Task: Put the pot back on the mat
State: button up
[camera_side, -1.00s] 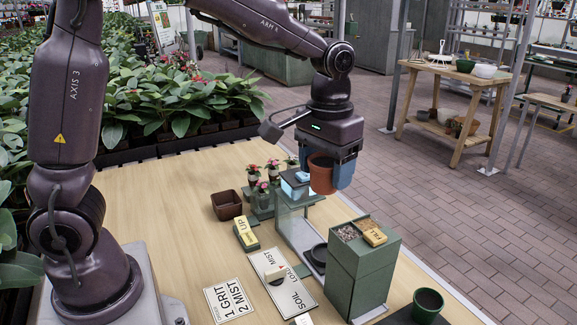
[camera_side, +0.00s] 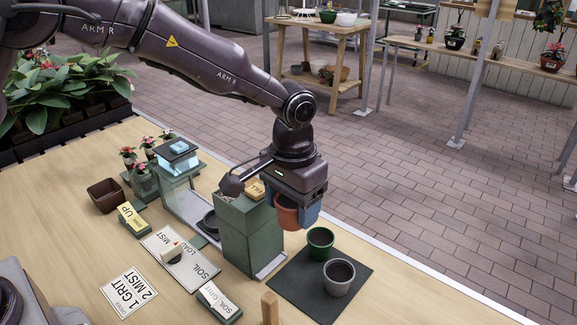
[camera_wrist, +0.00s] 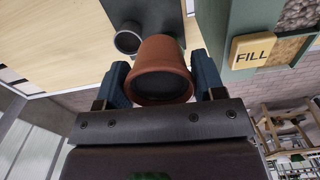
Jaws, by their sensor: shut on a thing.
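My gripper (camera_side: 298,213) is shut on a terracotta pot (camera_side: 286,211) and holds it in the air, beside the green dispenser box and just behind the dark mat. The pot is also between the blue fingers in the wrist view (camera_wrist: 160,72). The dark mat (camera_side: 300,292) lies on the table at the right. A green pot (camera_side: 320,243) stands at the mat's back part and a grey-white pot (camera_side: 338,277) stands on its right part. Both look dark inside. The front left of the mat is bare.
The tall green dispenser (camera_side: 250,238) with a yellow FILL block (camera_side: 256,190) stands close left of my gripper. A wooden post (camera_side: 269,308) rises in front of the mat. Left are the misting stand (camera_side: 182,185), SOIL/MIST board (camera_side: 180,258) and brown square pot (camera_side: 106,195).

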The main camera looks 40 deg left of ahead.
jog(key=shift+f, duration=7.9)
jog(key=shift+f, duration=0.2)
jog(key=o, duration=1.2)
jog(key=shift+r, duration=2.55)
jog(key=shift+r, duration=0.1)
jog(key=shift+a+r, duration=0.1)
jog(key=shift+r, duration=1.25)
